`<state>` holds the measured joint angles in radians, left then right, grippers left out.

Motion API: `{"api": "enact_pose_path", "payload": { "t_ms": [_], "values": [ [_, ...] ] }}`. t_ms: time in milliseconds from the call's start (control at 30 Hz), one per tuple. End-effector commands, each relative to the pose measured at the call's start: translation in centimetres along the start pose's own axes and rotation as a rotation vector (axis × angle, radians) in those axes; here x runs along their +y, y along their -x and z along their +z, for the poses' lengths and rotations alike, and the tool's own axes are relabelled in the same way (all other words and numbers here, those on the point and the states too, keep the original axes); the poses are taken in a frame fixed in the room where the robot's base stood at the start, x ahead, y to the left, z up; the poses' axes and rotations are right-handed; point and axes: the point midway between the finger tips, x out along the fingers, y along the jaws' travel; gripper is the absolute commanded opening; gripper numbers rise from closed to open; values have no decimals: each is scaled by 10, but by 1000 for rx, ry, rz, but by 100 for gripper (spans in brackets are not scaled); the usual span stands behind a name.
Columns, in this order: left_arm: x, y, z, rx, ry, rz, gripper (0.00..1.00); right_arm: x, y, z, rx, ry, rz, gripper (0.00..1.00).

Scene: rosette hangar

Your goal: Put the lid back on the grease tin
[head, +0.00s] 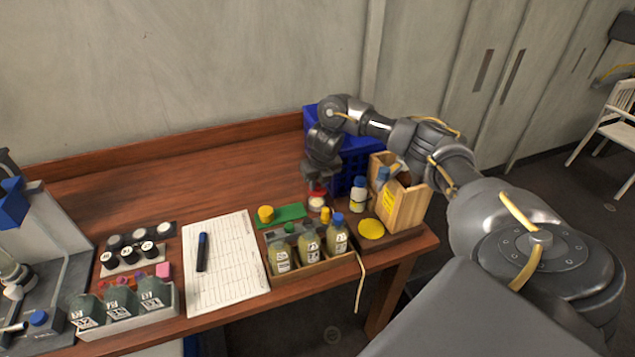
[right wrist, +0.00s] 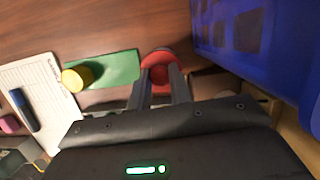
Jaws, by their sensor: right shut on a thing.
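My right gripper (head: 317,186) is shut on a red lid (head: 317,192) at the back right of the table. In the right wrist view the fingers (right wrist: 159,92) close on the knob of the red lid (right wrist: 159,57). A small round tin (head: 316,204) with a pale top shows just below the lid in the head view. It appears to be the grease tin. I cannot tell whether the lid touches it; in the wrist view the lid and fingers hide most of it. My left gripper is not in view.
A blue crate (head: 350,165) stands close behind and right of the gripper. A wooden box (head: 405,208), a white bottle (head: 358,195) and a yellow disc (head: 370,229) are at right. A green mat (head: 291,212) and a bottle tray (head: 312,262) lie nearer. The table's back left is clear.

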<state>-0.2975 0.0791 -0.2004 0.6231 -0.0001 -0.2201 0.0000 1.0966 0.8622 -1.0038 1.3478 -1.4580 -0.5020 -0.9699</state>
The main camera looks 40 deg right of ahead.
Motion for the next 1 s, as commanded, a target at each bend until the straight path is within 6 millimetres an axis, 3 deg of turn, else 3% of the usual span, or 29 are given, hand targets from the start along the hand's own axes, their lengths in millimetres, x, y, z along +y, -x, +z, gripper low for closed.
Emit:
{"api": "enact_pose_path", "payload": {
  "t_ms": [133, 400, 1000],
  "values": [
    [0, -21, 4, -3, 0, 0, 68, 1, -21, -5, 0, 2, 0, 0],
    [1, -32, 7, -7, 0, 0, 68, 1, -37, -10, 1, 2, 0, 0],
    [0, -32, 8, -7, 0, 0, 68, 1, -38, -10, 0, 2, 1, 0]
  ]
}}
